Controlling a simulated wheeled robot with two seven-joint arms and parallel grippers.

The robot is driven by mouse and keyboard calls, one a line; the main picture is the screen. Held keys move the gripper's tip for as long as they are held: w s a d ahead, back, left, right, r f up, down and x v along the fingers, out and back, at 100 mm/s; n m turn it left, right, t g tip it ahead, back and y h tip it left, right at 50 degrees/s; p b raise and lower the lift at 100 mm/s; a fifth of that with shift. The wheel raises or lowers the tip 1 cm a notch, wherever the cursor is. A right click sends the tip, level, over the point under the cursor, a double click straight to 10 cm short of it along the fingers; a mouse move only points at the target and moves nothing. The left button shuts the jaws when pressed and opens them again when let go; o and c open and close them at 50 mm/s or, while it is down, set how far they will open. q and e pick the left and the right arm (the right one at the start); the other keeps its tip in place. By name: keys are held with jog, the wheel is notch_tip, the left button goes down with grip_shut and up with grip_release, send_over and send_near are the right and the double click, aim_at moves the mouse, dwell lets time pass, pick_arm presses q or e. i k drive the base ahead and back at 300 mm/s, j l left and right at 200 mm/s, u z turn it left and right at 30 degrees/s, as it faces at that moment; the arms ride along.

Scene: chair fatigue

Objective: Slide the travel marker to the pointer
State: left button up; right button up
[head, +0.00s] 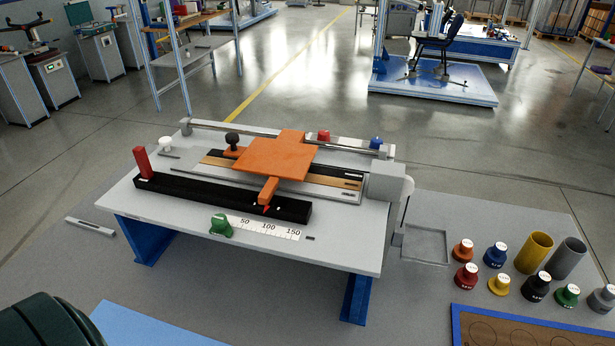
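A green knob-shaped piece (221,226), which looks like the travel marker, stands at the left end of a white printed scale (262,227) on the front of the grey bench. The scale reads 50, 100 and 150. A small red pointer tip (266,209) shows below the front end of the orange carriage arm (268,190), above the scale near its middle. The green piece is apart from the pointer, to its left. Neither of my grippers is in view.
A black rail (210,195) with a red upright handle (142,164) lies behind the scale. An orange plate (277,158) covers the slide. Several coloured knobbed pieces and two cylinders stand at the right. A dark rounded shape (45,325) fills the bottom left corner.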

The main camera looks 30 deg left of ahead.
aim_at(221, 226)
jog(key=u, duration=1.5)
jog(key=k+j+z, duration=0.15)
jog(key=j+z, duration=0.1)
jog(key=j, duration=0.3)
jog(key=k, duration=0.05)
